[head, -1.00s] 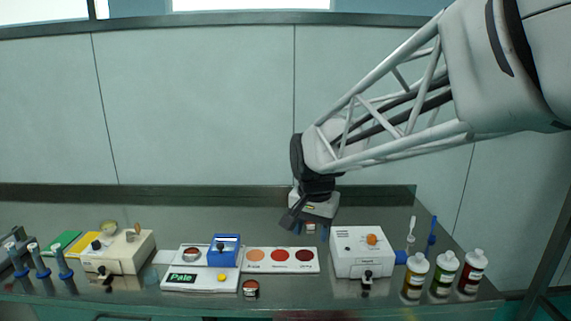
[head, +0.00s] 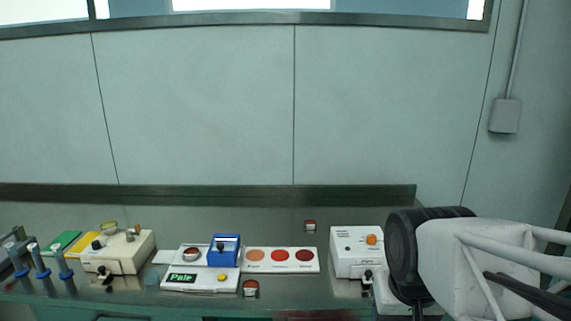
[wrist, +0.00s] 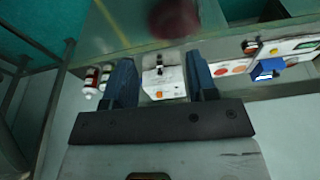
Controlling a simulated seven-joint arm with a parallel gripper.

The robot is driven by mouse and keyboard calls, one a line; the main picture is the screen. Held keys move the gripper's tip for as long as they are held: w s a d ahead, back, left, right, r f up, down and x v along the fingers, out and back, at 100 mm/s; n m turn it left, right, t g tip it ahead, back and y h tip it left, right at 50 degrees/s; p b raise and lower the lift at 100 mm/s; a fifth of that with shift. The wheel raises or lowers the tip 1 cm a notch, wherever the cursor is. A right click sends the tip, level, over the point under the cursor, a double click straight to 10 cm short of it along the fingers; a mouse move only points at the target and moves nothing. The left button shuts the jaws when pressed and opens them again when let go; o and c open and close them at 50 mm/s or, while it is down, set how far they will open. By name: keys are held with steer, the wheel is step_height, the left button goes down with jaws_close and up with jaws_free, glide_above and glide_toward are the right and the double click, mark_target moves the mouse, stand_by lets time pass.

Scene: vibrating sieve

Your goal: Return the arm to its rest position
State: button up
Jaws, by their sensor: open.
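My arm shows at the lower right of the head view, with its dark wrist joint (head: 405,250) low in front of the bench's right end. The fingertips are out of the head view. In the wrist view my gripper (wrist: 160,80) is open, its two blue-dark fingers apart with nothing held between them. The white box with an orange knob (wrist: 165,80) shows beyond the gap between the fingers, well away from them. The same white box (head: 350,250) stands just left of my wrist in the head view.
The bench holds a white device reading "Pale" (head: 198,283), a blue block (head: 224,250), a colour strip (head: 268,260) and a beige box (head: 130,252). Small red-topped jars stand at the front (head: 250,288) and back (head: 310,226). Bottles (wrist: 90,80) show in the wrist view.

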steer(key=shift+s+d+f+n, duration=0.2)
steer(key=shift+s+f, duration=0.1)
steer(key=shift+s, duration=0.4)
steer(key=shift+s+d+f+n, duration=0.1)
steer(key=shift+s+d+f, duration=0.15)
steer(key=shift+s, duration=0.4)
